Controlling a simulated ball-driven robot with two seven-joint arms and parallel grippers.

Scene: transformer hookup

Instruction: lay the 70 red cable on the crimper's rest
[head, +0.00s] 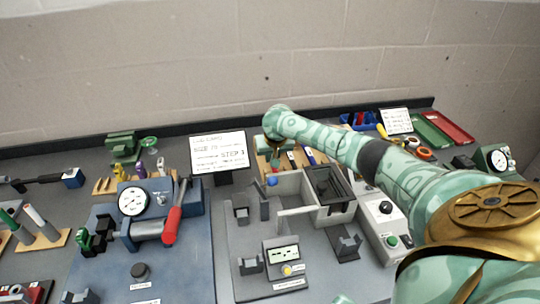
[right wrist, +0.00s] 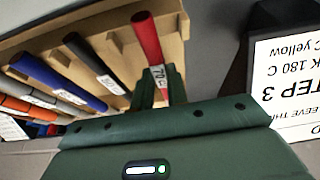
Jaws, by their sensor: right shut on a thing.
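The red cable (right wrist: 147,38), with a white tag reading 70, stands in the wooden rack (right wrist: 172,22) in the right wrist view. My right gripper (right wrist: 158,88) is shut on it near the tag. In the head view my right gripper (head: 272,150) is at the rack behind the grey fixture, and my arm hides part of the rack. What looks like the crimper (head: 150,228), with a round gauge and a red lever, stands on a blue plate at left. A small dark notched block (head: 80,297) sits at that plate's front edge; I cannot tell if it is the rest. My left gripper is out of view.
More cables, including a blue one (right wrist: 95,100), lie beside the red one in the rack. A STEP 3 sign (head: 219,152) stands left of my right gripper. A grey fixture with an open dark-lidded box (head: 328,185) lies between the rack and the front.

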